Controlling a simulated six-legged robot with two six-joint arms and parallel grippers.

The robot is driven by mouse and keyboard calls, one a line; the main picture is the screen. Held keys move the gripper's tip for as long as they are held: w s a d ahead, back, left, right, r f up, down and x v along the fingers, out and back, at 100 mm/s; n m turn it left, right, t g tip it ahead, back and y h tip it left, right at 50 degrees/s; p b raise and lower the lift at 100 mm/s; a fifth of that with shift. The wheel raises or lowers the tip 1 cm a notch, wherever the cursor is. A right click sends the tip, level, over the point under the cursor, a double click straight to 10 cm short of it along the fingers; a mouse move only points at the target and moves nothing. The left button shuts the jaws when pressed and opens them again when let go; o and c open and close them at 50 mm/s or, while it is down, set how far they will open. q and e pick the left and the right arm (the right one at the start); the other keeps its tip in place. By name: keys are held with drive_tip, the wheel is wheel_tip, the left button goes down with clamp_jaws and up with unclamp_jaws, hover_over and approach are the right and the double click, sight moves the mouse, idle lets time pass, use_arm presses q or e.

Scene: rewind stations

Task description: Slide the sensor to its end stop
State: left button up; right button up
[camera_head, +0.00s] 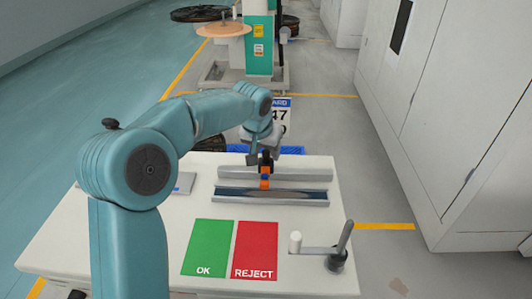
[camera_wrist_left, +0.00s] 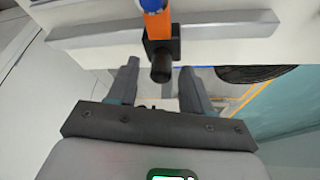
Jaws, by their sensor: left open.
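The sensor (camera_head: 265,180) is a small orange and black piece on a pale metal rail (camera_head: 305,197) that runs left to right across the white table. It sits near the middle of the rail. In the left wrist view the orange sensor body (camera_wrist_left: 158,25) shows at the top, with a dark round knob pointing toward my gripper. My left gripper (camera_head: 262,158) is just behind and above the sensor in the head view. Its two fingers (camera_wrist_left: 160,70) are apart, with the knob's end at the gap between their tips. My right gripper is not in view.
A green OK card (camera_head: 208,245) and a red REJECT card (camera_head: 255,248) lie on the table (camera_head: 150,250). A crank handle (camera_head: 338,255) stands at the front right. White cabinets (camera_head: 440,120) line the right.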

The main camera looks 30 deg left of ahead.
use_arm(q)
drive_tip(key=shift+w+a+f, duration=0.15)
drive_tip(key=shift+w+f, duration=0.15)
drive_tip(key=shift+f, duration=0.3)
drive_tip(key=shift+s, duration=0.1)
clamp_jaws()
drive_tip(key=s+a, duration=0.2)
drive_tip(key=a, duration=0.1)
drive_tip(key=s+a, duration=0.2)
drive_tip(key=a, duration=0.1)
drive_tip(key=s+a, duration=0.2)
drive_tip(key=a, duration=0.1)
drive_tip(key=shift+a+r, duration=0.1)
drive_tip(key=shift+a, duration=0.3)
